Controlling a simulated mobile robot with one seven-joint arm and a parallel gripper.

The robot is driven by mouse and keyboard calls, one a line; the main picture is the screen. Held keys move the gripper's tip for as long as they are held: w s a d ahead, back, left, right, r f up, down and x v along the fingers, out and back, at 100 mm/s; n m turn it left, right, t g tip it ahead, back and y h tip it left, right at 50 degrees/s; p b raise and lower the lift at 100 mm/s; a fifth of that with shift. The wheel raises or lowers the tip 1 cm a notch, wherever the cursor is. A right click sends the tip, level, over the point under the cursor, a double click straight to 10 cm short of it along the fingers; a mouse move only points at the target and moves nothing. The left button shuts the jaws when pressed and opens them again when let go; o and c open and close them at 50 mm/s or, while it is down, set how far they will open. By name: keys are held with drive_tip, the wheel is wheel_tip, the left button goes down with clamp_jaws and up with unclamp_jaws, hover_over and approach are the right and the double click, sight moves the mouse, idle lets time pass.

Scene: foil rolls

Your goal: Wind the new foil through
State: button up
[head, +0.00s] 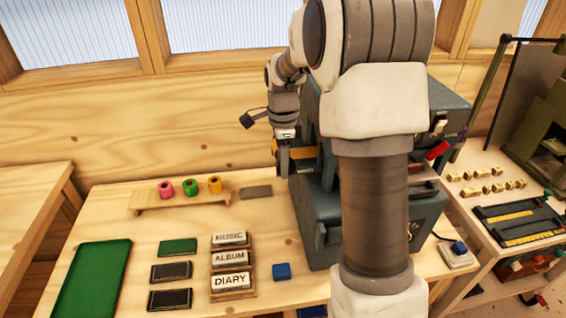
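Pink (166,189), green (190,187) and orange (215,185) rolls stand in a row on a low wooden stand (150,203) at the back left of the table. They look like the foil rolls. A dark grey-blue machine (318,215) stands at the right, partly hidden behind my arm. An orange-yellow strip (303,152) shows at the machine's left side, beside my gripper. My gripper (284,165) points down close to this side. Its fingers are small and dark, so I cannot tell whether they are open, shut or holding anything.
A green tray (92,282), dark pads (170,271), a green pad (178,247), blocks lettered MUSIC, ALBUM and DIARY (232,281) and a blue block (281,271) lie in front. A side table (485,160) at right holds brass pieces. Bare wood lies between stand and pads.

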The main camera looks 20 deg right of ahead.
clamp_jaws()
drive_tip(key=shift+d+y, duration=0.2)
drive_tip(key=shift+y, duration=0.9)
drive_tip(key=shift+t+y, duration=0.4)
drive_tip(key=shift+y, duration=0.8)
drive_tip(key=shift+o, duration=2)
unclamp_jaws()
